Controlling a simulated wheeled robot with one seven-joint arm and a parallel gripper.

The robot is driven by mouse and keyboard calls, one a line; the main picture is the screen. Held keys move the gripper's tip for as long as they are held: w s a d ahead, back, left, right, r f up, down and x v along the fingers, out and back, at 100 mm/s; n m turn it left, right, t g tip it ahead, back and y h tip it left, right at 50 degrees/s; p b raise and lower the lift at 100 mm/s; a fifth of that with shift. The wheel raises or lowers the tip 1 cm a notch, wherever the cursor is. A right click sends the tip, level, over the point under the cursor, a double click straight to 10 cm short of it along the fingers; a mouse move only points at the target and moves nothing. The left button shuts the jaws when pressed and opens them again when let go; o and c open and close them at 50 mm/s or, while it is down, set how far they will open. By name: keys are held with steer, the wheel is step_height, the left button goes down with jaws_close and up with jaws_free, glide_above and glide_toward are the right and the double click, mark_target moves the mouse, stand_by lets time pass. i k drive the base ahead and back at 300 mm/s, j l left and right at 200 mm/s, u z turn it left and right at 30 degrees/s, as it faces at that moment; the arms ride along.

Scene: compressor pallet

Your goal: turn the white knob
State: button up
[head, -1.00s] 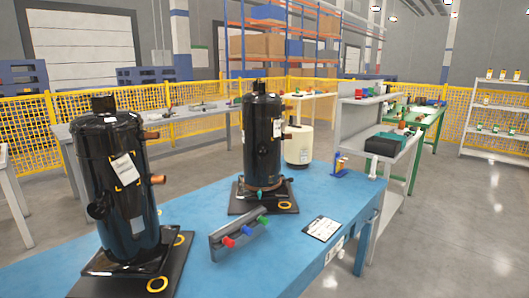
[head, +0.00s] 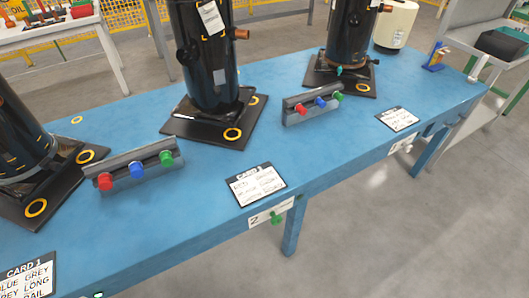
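A small white knob (head: 408,149) appears on the front edge of the blue table at the right, beside a white label plate below the far card. It is small, and its angle cannot be read. A green knob (head: 276,218) sits on the same front edge nearer the middle, beside a label plate (head: 259,217) marked 2. My gripper is in neither head frame.
The blue table (head: 330,160) bears black compressors (head: 208,60) on dark base plates, rails (head: 135,170) with red, blue and green knobs, and printed cards (head: 257,184). Grey floor (head: 390,240) is clear in front of the table. A grey shelf unit stands at the right.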

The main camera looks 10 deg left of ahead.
mark_target(408, 147)
steer(key=i+l, duration=0.3)
steer(key=l, duration=0.15)
steer(key=i+l, duration=0.25)
steer(key=l, duration=0.15)
steer(key=i+l+u, duration=0.1)
steer(key=i+l, duration=0.2)
steer(key=l, duration=0.15)
